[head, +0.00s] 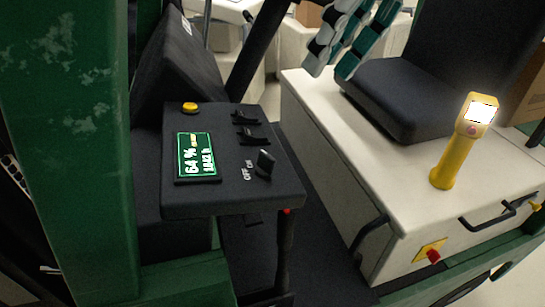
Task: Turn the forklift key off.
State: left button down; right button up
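The forklift key (265,162) is a black knob standing at the front right of the dark console (237,201). The white words OFF and ON are printed just left of it; I cannot tell which one it points to. A lit green display (196,156) on the console reads 64 % and 1842 h. My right gripper (329,71) hangs at the top, beyond the console and left of the seat. Its segmented teal, white and black fingers point down and look apart, with nothing between them. It is well away from the key. My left gripper is not in view.
The console also bears a yellow button (190,107) and small black levers (247,127). A green post (70,150) stands at left. On the right, a black seat (395,95) and a yellow handheld device (455,150) sit on a white housing (345,165). Space above the key looks clear.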

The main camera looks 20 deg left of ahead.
aim_at(267, 154)
jog(key=p+x, duration=0.2)
jog(key=x, duration=1.5)
jog(key=shift+f, duration=0.15)
grip_shut()
